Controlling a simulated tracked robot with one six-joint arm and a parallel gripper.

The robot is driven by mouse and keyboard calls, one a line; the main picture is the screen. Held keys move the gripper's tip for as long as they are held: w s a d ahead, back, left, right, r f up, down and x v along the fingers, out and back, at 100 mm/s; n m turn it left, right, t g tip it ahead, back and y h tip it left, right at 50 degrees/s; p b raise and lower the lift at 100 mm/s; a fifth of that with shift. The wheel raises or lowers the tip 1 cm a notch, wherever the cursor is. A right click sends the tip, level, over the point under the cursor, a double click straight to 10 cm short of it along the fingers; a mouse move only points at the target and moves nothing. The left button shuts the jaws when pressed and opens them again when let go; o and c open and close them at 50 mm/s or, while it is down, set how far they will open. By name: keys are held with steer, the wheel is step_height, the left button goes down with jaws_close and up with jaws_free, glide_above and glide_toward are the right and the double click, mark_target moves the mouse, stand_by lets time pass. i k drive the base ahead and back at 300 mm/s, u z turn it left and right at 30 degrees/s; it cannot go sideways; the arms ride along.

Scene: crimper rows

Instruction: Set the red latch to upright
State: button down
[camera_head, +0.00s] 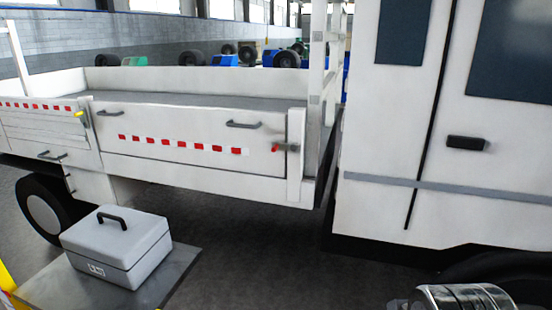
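The red latch (279,147) is on the right end of the truck bed's white side panel (200,130), beside a white corner post (295,160). Its red handle appears to lie sideways, pointing left from a grey mount at the post. It is small in this view, so its exact angle is hard to tell. A yellow-handled latch (79,114) sits at the left end of the same panel and looks slightly tilted. My gripper's fingers are not in view, and nothing is seen touching the red latch.
The white truck cab (400,130) fills the right side. A grey toolbox (117,246) sits on a low grey platform (165,285) at the lower left. The dark floor (270,260) between platform and cab is clear. Dark handles (244,125) stick out from the panel.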

mark_target(276, 146)
steer(key=i, duration=1.35)
steer(key=u, duration=3.3)
